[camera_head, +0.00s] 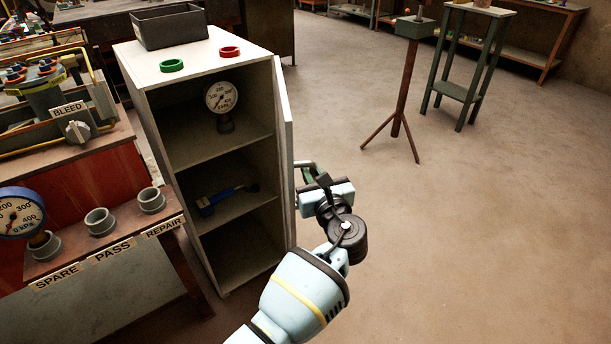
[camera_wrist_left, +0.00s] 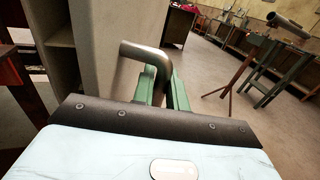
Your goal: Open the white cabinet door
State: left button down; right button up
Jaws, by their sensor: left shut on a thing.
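The white cabinet (camera_head: 215,50) stands left of centre in the head view, its front uncovered. Its door (camera_head: 286,150) is swung open at the right side and shows nearly edge-on. In the left wrist view, the pale door panel (camera_wrist_left: 100,50) fills the upper left. A bent grey metal handle (camera_wrist_left: 147,53) sticks out from it. My left gripper (camera_head: 308,173) is at the door's outer side, with its green fingers (camera_wrist_left: 162,88) shut on the handle. The fingertips are partly hidden in the head view. My right gripper is not in view.
The cabinet shelves hold a gauge (camera_head: 221,98) and a blue-handled tool (camera_head: 228,196). A dark tray (camera_head: 170,27), a green ring (camera_head: 171,65) and a red ring (camera_head: 229,52) are on top. A workbench (camera_head: 120,225) stands close left. The floor (camera_head: 470,240) to the right is clear.

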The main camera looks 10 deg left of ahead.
pick_arm(q)
jog(key=shift+d, duration=0.15)
jog(key=c, duration=1.5)
grip_release()
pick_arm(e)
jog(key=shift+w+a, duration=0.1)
